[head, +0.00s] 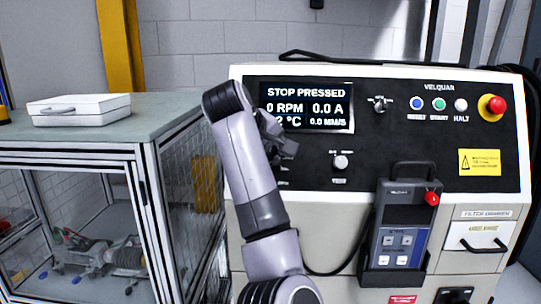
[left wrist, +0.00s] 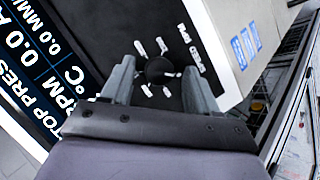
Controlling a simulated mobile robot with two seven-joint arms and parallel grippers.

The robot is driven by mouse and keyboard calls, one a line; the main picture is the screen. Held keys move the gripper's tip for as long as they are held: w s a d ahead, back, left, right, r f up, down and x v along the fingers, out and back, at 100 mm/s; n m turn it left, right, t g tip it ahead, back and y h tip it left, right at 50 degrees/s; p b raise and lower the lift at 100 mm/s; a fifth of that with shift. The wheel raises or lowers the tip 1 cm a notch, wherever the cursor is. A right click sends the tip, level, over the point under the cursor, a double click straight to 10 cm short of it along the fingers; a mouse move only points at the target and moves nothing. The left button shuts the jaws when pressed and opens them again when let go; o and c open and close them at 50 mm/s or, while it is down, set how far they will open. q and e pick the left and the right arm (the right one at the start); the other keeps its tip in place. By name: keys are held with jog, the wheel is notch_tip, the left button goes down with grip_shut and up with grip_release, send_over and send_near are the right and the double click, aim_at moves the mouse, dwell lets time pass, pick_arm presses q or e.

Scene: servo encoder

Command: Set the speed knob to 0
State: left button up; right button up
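The speed knob (left wrist: 158,68) is a small dark round knob on the black panel, ringed by white tick marks, with white lettering beside it in the left wrist view. In the head view it is hidden behind my left arm and gripper. My left gripper (head: 276,136) is at the panel just below the display. In the left wrist view its two fingers (left wrist: 159,75) are spread apart, one on each side of the knob, with visible gaps. I cannot tell how near the fingertips are to the panel. The knob's setting is not readable. My right gripper is out of view.
The display (head: 318,94) reads STOP PRESSED and 0 RPM. Another knob (head: 340,162), a selector switch (head: 379,104), several buttons and a red stop button (head: 497,105) are on the panel. A pendant (head: 402,225) hangs below. A caged bench (head: 150,128) stands left.

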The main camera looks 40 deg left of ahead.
pick_arm(q)
jog(key=v, duration=0.7)
jog(key=shift+b, duration=0.3)
dwell(0.4)
